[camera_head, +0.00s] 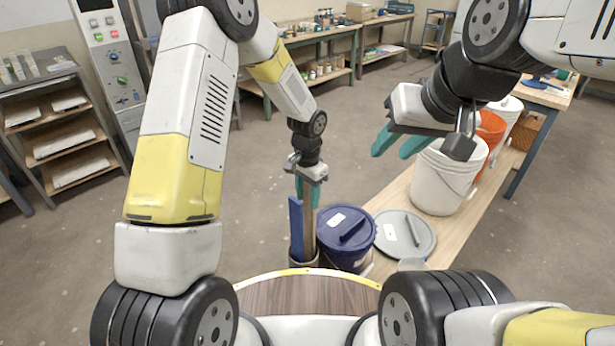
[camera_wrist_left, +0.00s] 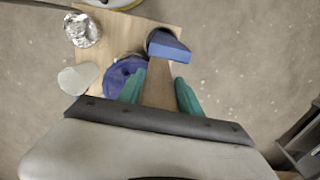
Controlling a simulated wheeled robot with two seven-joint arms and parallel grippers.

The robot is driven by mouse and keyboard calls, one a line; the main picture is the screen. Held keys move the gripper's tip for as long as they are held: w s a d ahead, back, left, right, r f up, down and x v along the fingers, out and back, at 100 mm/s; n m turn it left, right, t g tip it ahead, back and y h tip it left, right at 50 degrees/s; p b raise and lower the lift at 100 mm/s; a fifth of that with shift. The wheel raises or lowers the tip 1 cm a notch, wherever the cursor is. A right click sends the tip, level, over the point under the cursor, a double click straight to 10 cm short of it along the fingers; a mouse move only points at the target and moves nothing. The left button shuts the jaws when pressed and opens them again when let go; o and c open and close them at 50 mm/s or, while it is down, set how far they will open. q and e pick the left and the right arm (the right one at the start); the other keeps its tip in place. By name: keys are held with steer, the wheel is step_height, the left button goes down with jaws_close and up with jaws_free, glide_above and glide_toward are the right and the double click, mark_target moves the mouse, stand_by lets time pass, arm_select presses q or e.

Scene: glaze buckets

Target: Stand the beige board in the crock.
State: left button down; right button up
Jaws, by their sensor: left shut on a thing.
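My left gripper (camera_head: 307,186) is shut on the beige board (camera_head: 309,218), a narrow upright strip. The board also shows between the teal fingers in the left wrist view (camera_wrist_left: 158,88). Its lower end reaches the mouth of the crock (camera_head: 304,260); I cannot tell how deep it sits or whether it touches the bottom. A blue board (camera_head: 296,228) stands in the crock just left of it, and shows in the wrist view (camera_wrist_left: 169,47). My right gripper (camera_head: 399,143) is open and empty, raised above the bench's far part.
A dark blue lidded bucket (camera_head: 345,243) stands right beside the crock. A grey lid (camera_head: 408,236), a white bucket (camera_head: 440,180) and an orange bucket (camera_head: 489,130) follow along the wooden bench (camera_head: 397,192). A foil-like round thing (camera_wrist_left: 82,30) shows in the wrist view.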

mark_target(308, 204)
arm_select(q)
steer(key=shift+f, duration=1.6)
steer(key=c, duration=0.7)
jaws_free()
steer(key=shift+c, duration=0.5)
step_height(308, 204, up, 10)
stand_by(0.7)
stand_by(0.3)
